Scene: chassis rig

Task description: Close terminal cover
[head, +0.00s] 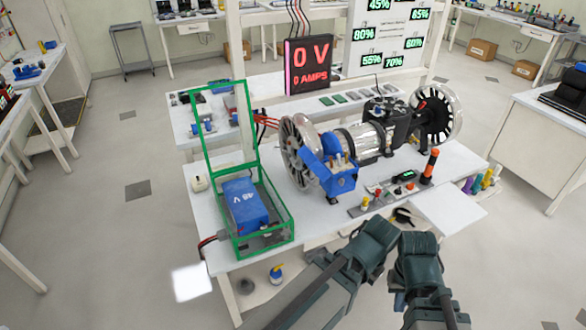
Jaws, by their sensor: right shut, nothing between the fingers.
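A blue terminal box (338,178) sits on the front of the motor, its top open with pale terminal posts (340,160) showing.
A control strip (385,193) with knobs and an orange-black signal post (430,166) stands right of the motor. Spoked wheels (297,150) flank the motor. A display reading 0 V, 0 AMPS (309,63) stands behind. Bare white bench top (455,160) shows at right.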

